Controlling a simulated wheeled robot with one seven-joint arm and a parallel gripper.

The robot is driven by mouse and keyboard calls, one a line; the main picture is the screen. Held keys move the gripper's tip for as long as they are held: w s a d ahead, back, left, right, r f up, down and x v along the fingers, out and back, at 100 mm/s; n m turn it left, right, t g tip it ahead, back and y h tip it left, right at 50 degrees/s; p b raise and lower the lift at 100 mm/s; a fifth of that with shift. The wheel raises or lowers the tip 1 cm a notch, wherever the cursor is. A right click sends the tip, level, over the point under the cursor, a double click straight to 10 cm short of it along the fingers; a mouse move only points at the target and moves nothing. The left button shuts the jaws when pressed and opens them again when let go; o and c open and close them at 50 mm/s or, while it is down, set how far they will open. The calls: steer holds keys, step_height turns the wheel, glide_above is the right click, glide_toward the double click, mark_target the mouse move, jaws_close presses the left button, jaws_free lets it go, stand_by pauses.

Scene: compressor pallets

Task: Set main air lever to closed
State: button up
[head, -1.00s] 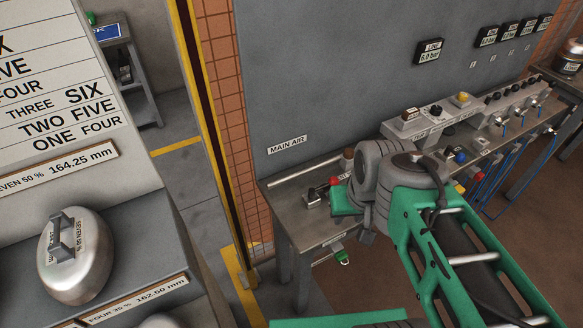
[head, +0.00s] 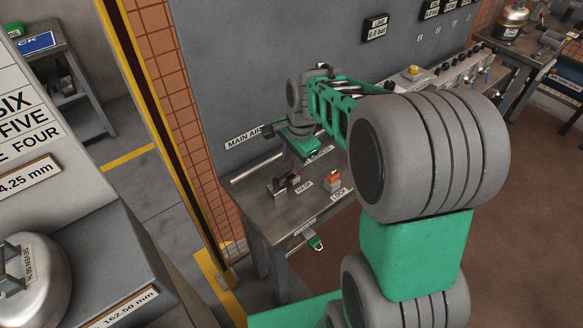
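The MAIN AIR label (head: 244,138) is on the grey wall panel at the left end of the bench. A pale pipe (head: 255,167) runs below it, and its right part passes behind my arm's end. I cannot make out the main air lever for certain; it may be hidden there. My gripper (head: 303,151) is at the green end of my arm, over the back of the bench close to the pipe. Its fingers are too small and covered to show whether they are open. I see nothing held.
On the bench are a dark fitting with a red part (head: 283,187) by the HASP label and an orange-red lock (head: 334,179) by the LOCK label. A green tag (head: 316,243) hangs at the front edge. A yellow-edged post (head: 160,130) stands left. Valves (head: 470,68) line the bench farther right.

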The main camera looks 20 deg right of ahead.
mark_target(290, 172)
steer(key=f, duration=0.3)
steer(key=shift+w+a+f, duration=0.1)
steer(key=shift+w+f, duration=0.25)
steer(key=shift+f, duration=0.05)
jaws_close()
steer(key=shift+w+r, duration=0.1)
stand_by(1.0)
